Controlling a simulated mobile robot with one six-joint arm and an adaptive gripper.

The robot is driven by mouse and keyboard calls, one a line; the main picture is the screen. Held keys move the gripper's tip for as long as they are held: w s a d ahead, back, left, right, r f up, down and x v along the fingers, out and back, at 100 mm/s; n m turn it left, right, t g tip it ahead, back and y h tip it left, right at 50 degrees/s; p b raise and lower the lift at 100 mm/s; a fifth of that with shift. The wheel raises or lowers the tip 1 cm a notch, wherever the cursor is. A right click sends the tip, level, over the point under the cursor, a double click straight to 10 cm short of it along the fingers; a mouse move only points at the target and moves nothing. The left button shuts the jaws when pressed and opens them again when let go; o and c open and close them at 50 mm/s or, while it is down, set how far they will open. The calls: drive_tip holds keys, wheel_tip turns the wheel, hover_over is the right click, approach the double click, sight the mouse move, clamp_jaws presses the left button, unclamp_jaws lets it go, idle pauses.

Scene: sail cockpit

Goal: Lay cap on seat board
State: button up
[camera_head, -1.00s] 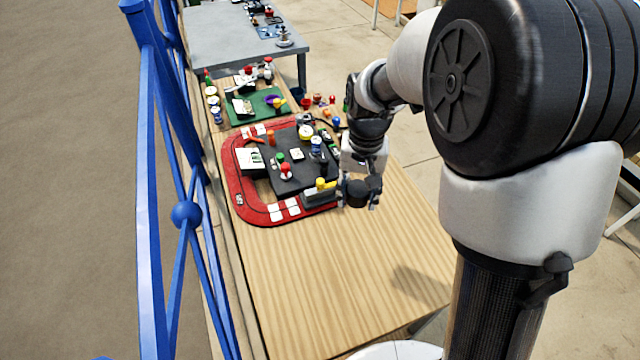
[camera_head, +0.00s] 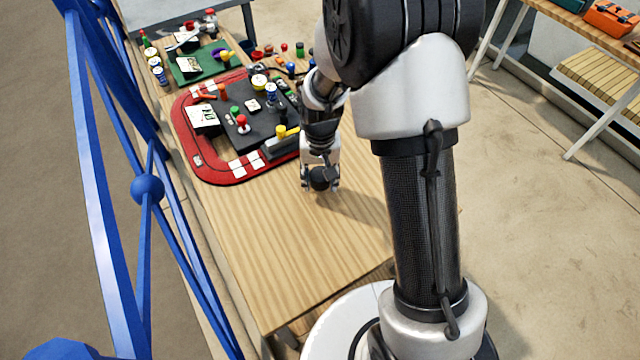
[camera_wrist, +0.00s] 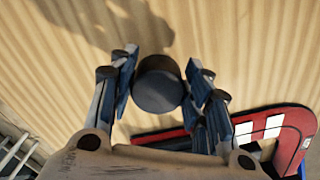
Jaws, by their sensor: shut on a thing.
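My gripper (camera_head: 320,180) is shut on a round, dark grey cap (camera_wrist: 157,88). In the wrist view the cap sits between the two fingers, with bare wood behind it. In the head view the dark cap (camera_head: 321,179) shows at the fingertips, over the wooden board (camera_head: 290,250). The gripper is just right of and nearer than the red-rimmed panel. Whether the cap touches the wood is hard to tell; a shadow falls on the wood beside it.
A red tray (camera_head: 190,150) with a black panel and several coloured knobs lies on the board; its corner shows in the wrist view (camera_wrist: 290,118). A green mat (camera_head: 187,70) lies farther back. Blue railing (camera_head: 147,188) runs along the left. The near wood is clear.

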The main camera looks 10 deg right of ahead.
drive_tip(key=shift+f, duration=1.25)
drive_tip(key=shift+f+b, duration=0.15)
drive_tip(key=shift+b, duration=0.2)
drive_tip(key=o, duration=1)
drive_tip(key=shift+o, duration=0.2)
